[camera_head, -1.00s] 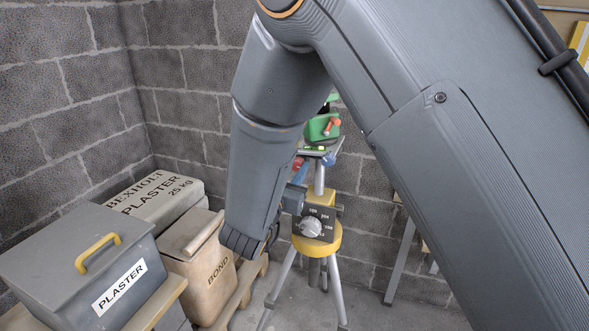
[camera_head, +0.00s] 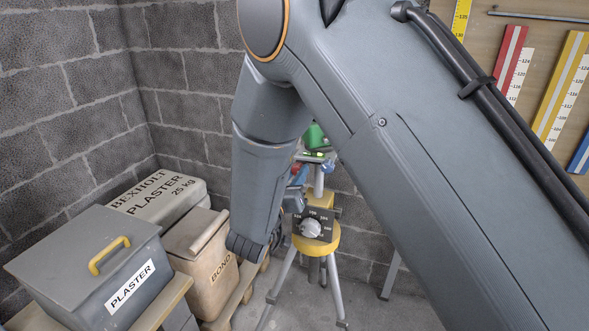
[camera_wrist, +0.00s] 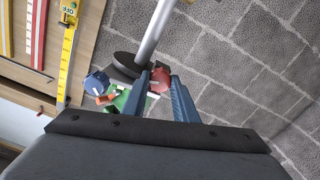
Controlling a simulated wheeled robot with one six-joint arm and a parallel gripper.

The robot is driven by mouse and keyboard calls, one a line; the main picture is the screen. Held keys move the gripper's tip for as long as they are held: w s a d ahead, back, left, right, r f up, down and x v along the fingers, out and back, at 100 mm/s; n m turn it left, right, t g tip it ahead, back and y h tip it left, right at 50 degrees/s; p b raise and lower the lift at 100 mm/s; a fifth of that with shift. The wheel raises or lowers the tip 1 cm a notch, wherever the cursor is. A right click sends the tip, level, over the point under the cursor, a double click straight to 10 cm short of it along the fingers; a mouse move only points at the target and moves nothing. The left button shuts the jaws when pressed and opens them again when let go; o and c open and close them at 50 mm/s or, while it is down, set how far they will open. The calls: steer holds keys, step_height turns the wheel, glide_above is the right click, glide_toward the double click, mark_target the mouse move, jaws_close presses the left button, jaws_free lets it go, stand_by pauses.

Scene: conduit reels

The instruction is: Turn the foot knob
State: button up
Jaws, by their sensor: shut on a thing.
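A green instrument (camera_head: 315,138) stands on a small plate with a bubble vial (camera_head: 316,154), on top of a tripod. Knobs show around the plate: a red knob (camera_wrist: 160,79), a blue knob (camera_wrist: 97,84) and an orange one (camera_wrist: 106,99). My gripper (camera_wrist: 156,76) has its two blue fingers closed around the red knob in the wrist view, beside the silver post. In the head view my arm partly hides the instrument, and the grip itself is small there.
Below the plate, a yellow tripod head (camera_head: 322,238) carries a silver dial knob (camera_head: 311,228). A grey plaster box (camera_head: 85,262), a plaster bag (camera_head: 160,190) and a bond container (camera_head: 200,260) stand left. A block wall is close behind; coloured scales (camera_head: 560,85) hang right.

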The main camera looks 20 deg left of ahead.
steer(key=shift+n+p, duration=0.35)
steer(key=shift+n, duration=0.25)
steer(key=o, duration=1.1)
steer(key=shift+a, duration=0.1)
steer(key=shift+s+a+b, duration=0.15)
steer(key=shift+s+b, duration=0.2)
steer(key=shift+s, duration=1.65)
steer(key=shift+s+a+b, duration=0.15)
steer(key=shift+s+b, duration=0.2)
steer(key=shift+s, duration=1.6)
